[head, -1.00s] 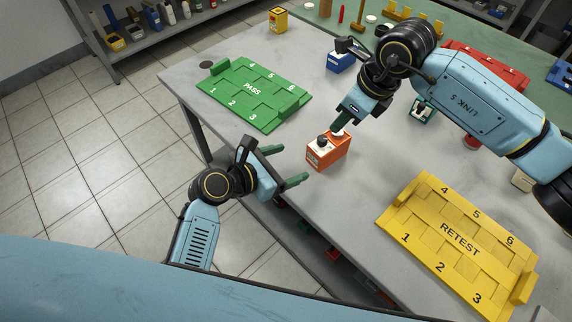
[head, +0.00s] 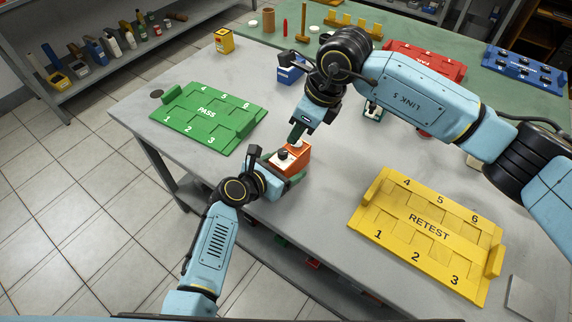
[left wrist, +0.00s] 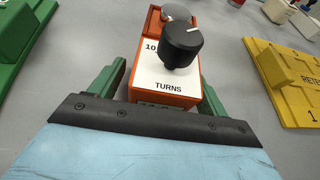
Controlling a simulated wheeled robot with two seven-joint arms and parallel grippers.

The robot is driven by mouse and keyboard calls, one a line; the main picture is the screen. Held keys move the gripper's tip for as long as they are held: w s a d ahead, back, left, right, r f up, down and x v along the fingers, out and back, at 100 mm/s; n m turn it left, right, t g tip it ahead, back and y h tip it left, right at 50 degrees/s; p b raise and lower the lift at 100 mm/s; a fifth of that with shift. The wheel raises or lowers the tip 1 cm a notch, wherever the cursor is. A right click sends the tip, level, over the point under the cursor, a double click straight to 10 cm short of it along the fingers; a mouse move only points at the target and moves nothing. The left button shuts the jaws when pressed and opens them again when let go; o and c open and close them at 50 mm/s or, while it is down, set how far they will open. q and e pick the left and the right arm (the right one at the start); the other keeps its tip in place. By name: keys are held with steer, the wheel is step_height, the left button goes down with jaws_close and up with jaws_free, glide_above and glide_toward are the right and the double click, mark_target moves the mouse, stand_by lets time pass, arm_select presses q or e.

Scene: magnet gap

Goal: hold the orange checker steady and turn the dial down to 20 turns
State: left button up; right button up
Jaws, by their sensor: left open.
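The orange checker (head: 301,154) stands on the near edge of the grey table, below my right gripper. In the left wrist view the checker (left wrist: 163,102) shows a white face marked "TURNS", a "10" left of the dial, and a black dial (left wrist: 181,46) with a pale pointer line. A round grey-white part (left wrist: 175,12) lies behind the dial. My left gripper (head: 284,165) is open, its green fingers on either side of the checker; contact is unclear. My right gripper (head: 298,133) points down just above the checker's far part; its finger gap cannot be made out.
The green PASS tray (head: 208,116) lies to the left on the table (head: 330,205). The yellow RETEST tray (head: 425,235) lies to the right. A blue block (head: 290,70) and a yellow block (head: 223,40) stand farther back. Bare table lies between checker and RETEST tray.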

mark_target(283, 151)
arm_select(q)
steer(key=shift+w+d+f, duration=0.15)
steer(key=shift+w+d, duration=0.1)
steer(key=shift+w, duration=0.05)
steer(key=c, duration=1.1)
steer(key=shift+c, duration=0.5)
arm_select(e)
steer(key=shift+o, duration=1)
steer(key=m, duration=0.2)
steer(key=a+m, duration=0.1)
steer(key=shift+w+r+m+g+h, duration=0.25)
steer(key=shift+w+m+g+h, duration=0.05)
steer(key=shift+w+h, duration=0.1)
steer(key=a+f+m+h, duration=0.1)
steer(key=f+m, duration=0.2)
steer(key=m, duration=0.1)
steer(key=f+m+h, duration=0.1)
steer(key=f+m, duration=0.2)
steer(key=m, duration=0.1)
steer(key=w+a+f+m+g, duration=0.1)
steer(key=f+m, duration=0.2)
steer(key=shift+a+f+m+h, duration=0.25)
steer(key=shift+a+m+h, duration=0.1)
steer(key=shift+m+h, duration=0.05)
